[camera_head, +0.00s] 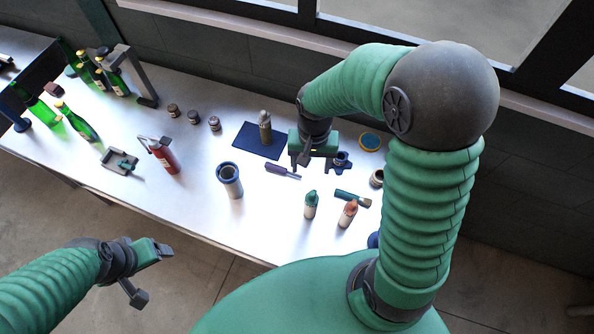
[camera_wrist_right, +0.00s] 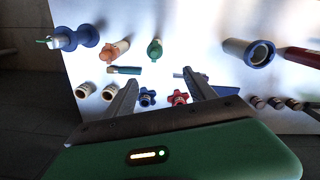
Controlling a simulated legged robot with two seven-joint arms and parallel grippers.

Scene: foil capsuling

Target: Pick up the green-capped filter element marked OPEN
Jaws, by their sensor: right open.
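The green-capped filter element (camera_head: 311,206), with a white body, stands near the front edge of the table. It also shows in the right wrist view (camera_wrist_right: 155,52), beyond the fingertips. Any OPEN marking is too small to read. An orange-capped element (camera_head: 347,214) stands to its right and also shows in the wrist view (camera_wrist_right: 113,51). My right gripper (camera_head: 313,163) is open and empty above the table, farther back than the green-capped element and apart from it. Its spread fingers show in the wrist view (camera_wrist_right: 163,88). My left gripper (camera_head: 153,274) is open and empty, off the table's front edge.
A green-handled tool (camera_head: 352,198) lies close behind both capped elements. A purple-handled tool (camera_head: 279,169) lies left of my right gripper. A blue-rimmed cylinder (camera_head: 230,182), a red extinguisher-like bottle (camera_head: 163,157) and green bottles (camera_head: 77,121) stand farther left. Red and blue knobs (camera_wrist_right: 178,98) lie near the right fingers.

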